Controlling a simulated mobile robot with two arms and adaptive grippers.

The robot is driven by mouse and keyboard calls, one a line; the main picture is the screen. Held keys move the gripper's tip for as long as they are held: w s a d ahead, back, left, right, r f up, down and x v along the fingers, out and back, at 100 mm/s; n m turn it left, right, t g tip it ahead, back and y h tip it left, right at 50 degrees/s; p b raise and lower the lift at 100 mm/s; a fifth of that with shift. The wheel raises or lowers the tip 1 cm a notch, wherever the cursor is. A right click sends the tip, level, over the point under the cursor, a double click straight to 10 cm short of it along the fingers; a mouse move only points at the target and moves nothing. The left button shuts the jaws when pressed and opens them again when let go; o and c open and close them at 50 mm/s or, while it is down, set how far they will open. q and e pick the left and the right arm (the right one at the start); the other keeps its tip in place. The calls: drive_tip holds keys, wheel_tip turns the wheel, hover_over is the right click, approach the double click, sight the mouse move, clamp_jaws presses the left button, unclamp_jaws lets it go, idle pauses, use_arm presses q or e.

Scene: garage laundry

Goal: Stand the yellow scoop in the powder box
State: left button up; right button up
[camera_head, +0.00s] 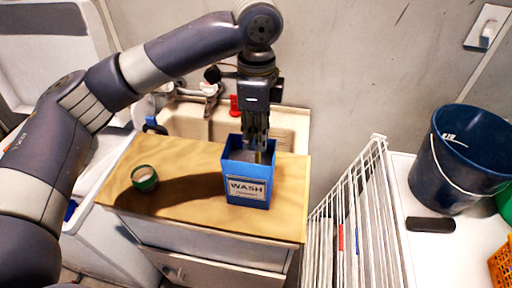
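The powder box is a blue open-topped box (249,194) with a white WASH label, upright on the wooden counter. My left gripper (256,148) points straight down over the box, with its fingertips at or inside the open top. The fingers look close together, but the box and the small size hide whether they hold anything. A thin yellowish sliver shows beside the fingertips; I cannot tell whether it is the yellow scoop. The scoop is not clearly seen anywhere else. My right gripper is not in view.
A small green round container (145,178) stands left on the wooden counter (205,165). A sink (188,122) with a tap lies behind. A white wire rack (345,215) stands to the right, then a dark blue bucket (462,165) and a dark bar (431,225) on a white surface.

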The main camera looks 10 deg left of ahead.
use_arm(q)
wheel_tip(320, 180, up, 7)
drive_tip(key=shift+r+b, duration=0.15)
drive_tip(key=shift+b, duration=0.15)
idle(0.4)
